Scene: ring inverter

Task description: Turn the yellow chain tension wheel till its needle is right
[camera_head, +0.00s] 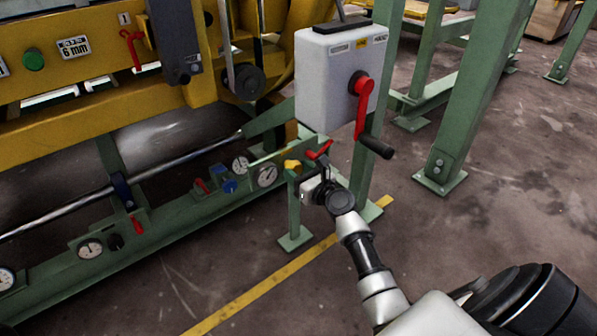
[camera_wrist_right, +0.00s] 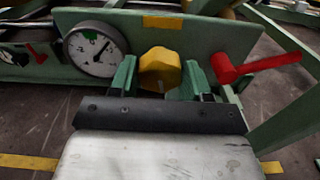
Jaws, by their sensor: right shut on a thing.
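The yellow chain tension wheel (camera_head: 291,165) is a small faceted knob on the green panel. In the right wrist view the wheel (camera_wrist_right: 160,68) sits between the two fingers of my right gripper (camera_wrist_right: 159,78), which is shut on it. In the head view my right gripper (camera_head: 306,181) reaches the wheel from the lower right. A round white gauge (camera_wrist_right: 95,48) is just left of the wheel. Its dark needle points up and to the right, and a green mark shows near the top of the dial. The gauge (camera_head: 266,176) is small in the head view. My left gripper is not in view.
A red lever (camera_wrist_right: 255,67) sticks out close to the right of my gripper. A grey box (camera_head: 325,80) with a red crank (camera_head: 362,105) stands above my right wrist. Other gauges and red levers line the green beam.

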